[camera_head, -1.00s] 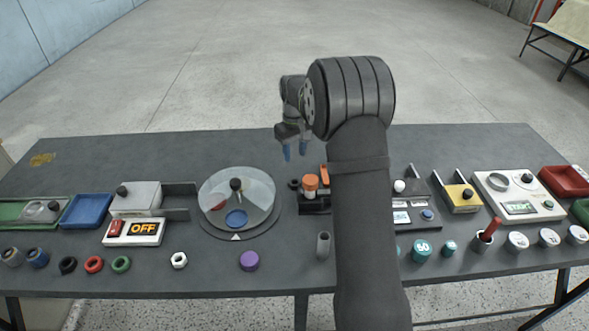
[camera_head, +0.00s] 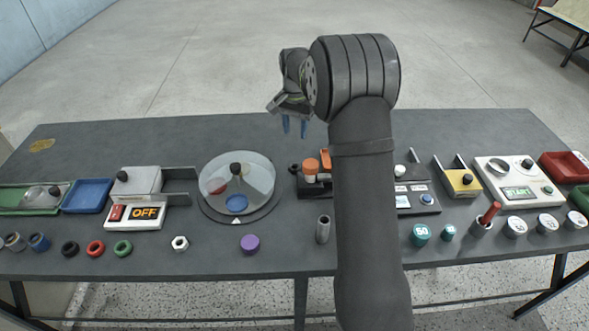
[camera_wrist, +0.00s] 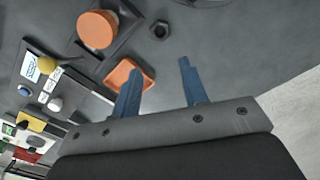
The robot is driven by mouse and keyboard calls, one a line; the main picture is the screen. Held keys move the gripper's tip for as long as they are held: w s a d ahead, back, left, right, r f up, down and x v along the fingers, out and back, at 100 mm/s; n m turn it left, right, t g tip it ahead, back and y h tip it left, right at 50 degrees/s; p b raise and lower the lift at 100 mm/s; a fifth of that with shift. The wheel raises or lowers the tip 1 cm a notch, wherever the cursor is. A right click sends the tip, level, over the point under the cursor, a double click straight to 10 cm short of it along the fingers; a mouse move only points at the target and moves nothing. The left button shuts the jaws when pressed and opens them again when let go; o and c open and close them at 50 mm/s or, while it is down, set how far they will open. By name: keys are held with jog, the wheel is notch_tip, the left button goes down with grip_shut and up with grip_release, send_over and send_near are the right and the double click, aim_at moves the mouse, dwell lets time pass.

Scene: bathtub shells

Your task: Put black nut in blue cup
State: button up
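A small black hex nut (camera_wrist: 160,29) lies on the dark table in the wrist view, beyond the fingertips. It also shows in the head view (camera_head: 293,168), left of an orange-topped holder. A black ring-like piece (camera_head: 69,249) lies in the front row at left. A round blue cup-like recess (camera_head: 236,203) shows at the front of the round clear-covered turntable (camera_head: 262,207). My gripper (camera_head: 295,130) hangs above the table's back part, fingers down. In the wrist view its two blue fingers (camera_wrist: 160,68) are apart with nothing between them.
An orange round cap (camera_wrist: 97,29) and an orange square piece (camera_wrist: 128,76) are close to my fingers. A blue tray (camera_head: 87,196) and an OFF switch box (camera_head: 134,216) stand left of the turntable. A grey tube (camera_head: 323,230) stands in front.

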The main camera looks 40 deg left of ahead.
jog(key=r+m, duration=0.1)
jog(key=m, duration=1.1)
send_near(295, 167)
notch_tip(295, 167, down, 9)
jog(key=shift+a+r, duration=0.1)
jog(key=shift+r, duration=0.05)
jog(key=c, duration=0.7)
